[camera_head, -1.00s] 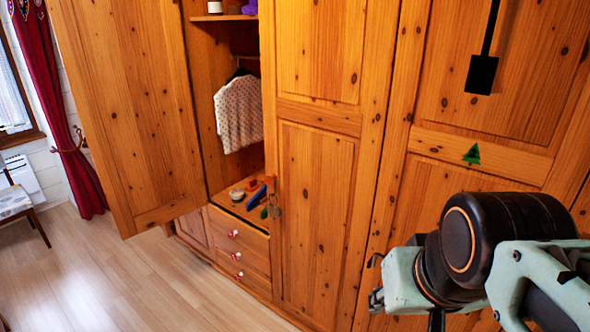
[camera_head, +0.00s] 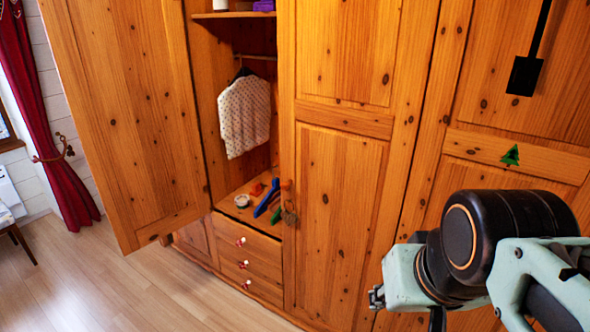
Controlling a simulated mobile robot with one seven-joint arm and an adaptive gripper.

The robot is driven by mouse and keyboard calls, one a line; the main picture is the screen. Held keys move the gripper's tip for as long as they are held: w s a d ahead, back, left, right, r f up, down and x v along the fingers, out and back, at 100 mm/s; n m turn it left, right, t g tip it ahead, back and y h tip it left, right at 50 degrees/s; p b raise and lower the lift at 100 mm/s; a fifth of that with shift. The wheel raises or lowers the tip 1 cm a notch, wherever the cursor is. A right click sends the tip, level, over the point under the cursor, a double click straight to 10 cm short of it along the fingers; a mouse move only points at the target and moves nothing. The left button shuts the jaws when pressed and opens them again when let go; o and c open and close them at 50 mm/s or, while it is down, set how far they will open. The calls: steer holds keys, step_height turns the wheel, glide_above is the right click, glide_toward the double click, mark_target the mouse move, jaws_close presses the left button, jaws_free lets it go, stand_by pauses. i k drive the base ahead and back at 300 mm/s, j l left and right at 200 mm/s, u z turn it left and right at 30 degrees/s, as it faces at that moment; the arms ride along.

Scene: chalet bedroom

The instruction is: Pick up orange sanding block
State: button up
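A small orange object (camera_head: 257,189), which looks like the sanding block, lies on the floor of the open wardrobe compartment, above the drawers. It is small in the picture, so its exact shape is hard to tell. My gripper (camera_head: 377,297) is at the lower right, in front of the closed wardrobe doors and well apart from the orange object. Its fingers are mostly hidden behind my wrist, and I cannot tell whether they are open or shut.
A patterned shirt (camera_head: 245,115) hangs above. The open door (camera_head: 125,120) stands at left. The wooden floor (camera_head: 120,290) is clear.

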mark_target(256, 191)
steer(key=i+j, duration=0.1)
steer(key=j, duration=0.55)
steer(key=i+j, duration=0.1)
steer(key=j, duration=0.6)
